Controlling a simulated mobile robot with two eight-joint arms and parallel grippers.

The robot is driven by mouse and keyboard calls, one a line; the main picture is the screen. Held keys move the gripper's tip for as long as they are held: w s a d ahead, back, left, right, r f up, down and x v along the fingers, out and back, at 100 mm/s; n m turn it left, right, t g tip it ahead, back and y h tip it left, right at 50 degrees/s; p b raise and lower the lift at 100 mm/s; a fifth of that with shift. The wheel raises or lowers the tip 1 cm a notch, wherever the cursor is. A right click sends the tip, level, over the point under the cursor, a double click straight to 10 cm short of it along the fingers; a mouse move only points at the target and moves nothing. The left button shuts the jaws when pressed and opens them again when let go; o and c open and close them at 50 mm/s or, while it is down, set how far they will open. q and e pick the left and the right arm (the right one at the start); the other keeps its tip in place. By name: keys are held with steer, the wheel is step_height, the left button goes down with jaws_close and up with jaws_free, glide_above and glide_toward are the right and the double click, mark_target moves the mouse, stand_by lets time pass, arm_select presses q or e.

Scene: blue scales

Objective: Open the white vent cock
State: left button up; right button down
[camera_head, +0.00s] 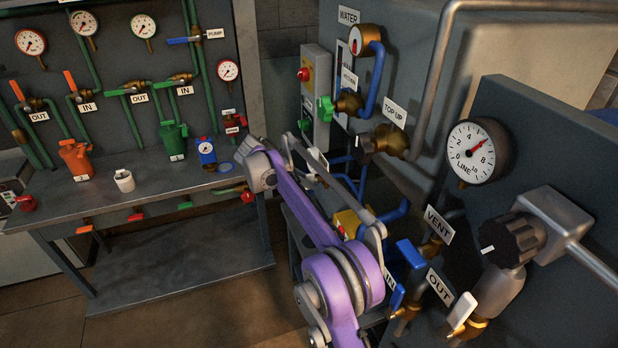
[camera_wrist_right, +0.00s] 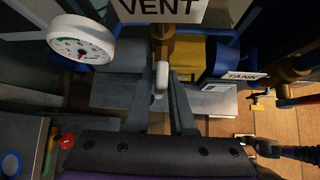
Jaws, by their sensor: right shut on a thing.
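The white vent cock (camera_wrist_right: 161,78) shows in the right wrist view as a white lever on a brass fitting (camera_wrist_right: 163,40), below a VENT sign (camera_wrist_right: 162,8). The two grey fingers of my right gripper (camera_wrist_right: 161,100) stand on either side of the lever and are shut on it. The lever points towards my palm. In the head view my purple right arm reaches across the middle, and I cannot make out the held lever or the fingertips there. My left gripper is not in view.
A yellow block (camera_wrist_right: 195,60) with a TANK sign (camera_wrist_right: 246,76) and a white gauge (camera_wrist_right: 82,43) flank the fitting. In the head view, a panel at right carries another VENT sign (camera_head: 438,226), a blue lever (camera_head: 411,253) and a white OUT lever (camera_head: 461,310). A bench (camera_head: 130,205) stands left.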

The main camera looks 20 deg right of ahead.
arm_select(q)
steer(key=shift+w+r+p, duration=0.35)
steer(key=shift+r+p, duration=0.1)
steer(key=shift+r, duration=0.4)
arm_select(e)
steer(key=shift+n+g, duration=0.3)
steer(key=shift+g, duration=0.3)
steer(key=c, duration=0.9)
jaws_free()
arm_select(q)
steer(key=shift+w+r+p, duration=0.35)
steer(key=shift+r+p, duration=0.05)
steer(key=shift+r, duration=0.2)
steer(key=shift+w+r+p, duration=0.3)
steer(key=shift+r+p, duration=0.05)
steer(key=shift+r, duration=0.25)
arm_select(e)
steer(key=v, duration=1)
steer(key=shift+a+r, duration=0.25)
steer(key=shift+r, duration=0.05)
